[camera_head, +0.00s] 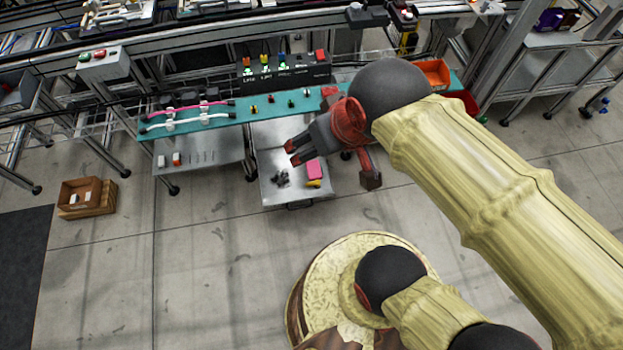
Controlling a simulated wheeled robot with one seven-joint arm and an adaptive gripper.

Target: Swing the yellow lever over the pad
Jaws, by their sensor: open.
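A small yellow piece (314,184), which looks like the lever, shows on the grey metal plate (270,188) in front of the bench. It lies just below a pink pad (315,169), beside it rather than over it. It is too small to make out its pivot. My gripper (292,152) is open, with dark fingers and red tips pointing left. It appears above the plate, up and left of the pad in the picture. It looks empty and apart from the lever, though its height is hard to tell. My arm hides part of the bench to the right.
Small black parts (281,178) lie left of the pad. Behind is a teal bench strip (230,114) with pink and white cables, and a dark control box (285,70). An orange bin (434,73) stands right. A cardboard box (86,197) sits on open floor at left.

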